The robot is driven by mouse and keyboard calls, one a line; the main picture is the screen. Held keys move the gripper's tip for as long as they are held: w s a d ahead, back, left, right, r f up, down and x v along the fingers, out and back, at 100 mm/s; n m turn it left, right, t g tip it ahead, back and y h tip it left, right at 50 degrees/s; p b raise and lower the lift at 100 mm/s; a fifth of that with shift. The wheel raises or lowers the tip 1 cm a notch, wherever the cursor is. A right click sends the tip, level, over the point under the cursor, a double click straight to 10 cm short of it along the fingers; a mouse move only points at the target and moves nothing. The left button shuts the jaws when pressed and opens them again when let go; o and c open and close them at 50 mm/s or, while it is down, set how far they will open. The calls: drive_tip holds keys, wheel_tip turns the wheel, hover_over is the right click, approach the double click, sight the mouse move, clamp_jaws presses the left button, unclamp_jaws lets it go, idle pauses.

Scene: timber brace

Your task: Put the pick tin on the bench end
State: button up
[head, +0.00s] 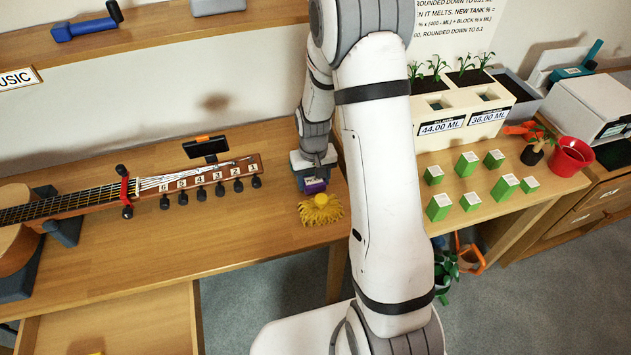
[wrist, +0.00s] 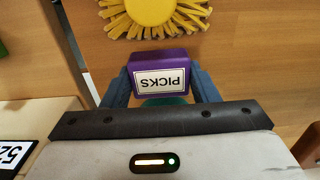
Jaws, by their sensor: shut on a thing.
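The pick tin (wrist: 160,58) is a small purple box with a white label reading PICKS, upside down in the wrist view. My gripper (wrist: 159,88) is shut on it, with a blue finger on each side. In the head view the purple tin (head: 314,187) shows below my gripper (head: 312,178), at the right end of the wooden bench (head: 230,225). It is close behind a yellow fringed object. I cannot tell whether the tin's underside touches the bench top.
The yellow fringed object (head: 320,210) lies near the bench's front right corner. A guitar (head: 130,192) with a tuner lies to the left. An open drawer (head: 110,325) juts out below. Green blocks (head: 467,163) and a planter (head: 462,110) stand on the right-hand table.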

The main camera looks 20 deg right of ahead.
drive_tip(key=shift+f, duration=1)
drive_tip(key=o, duration=1)
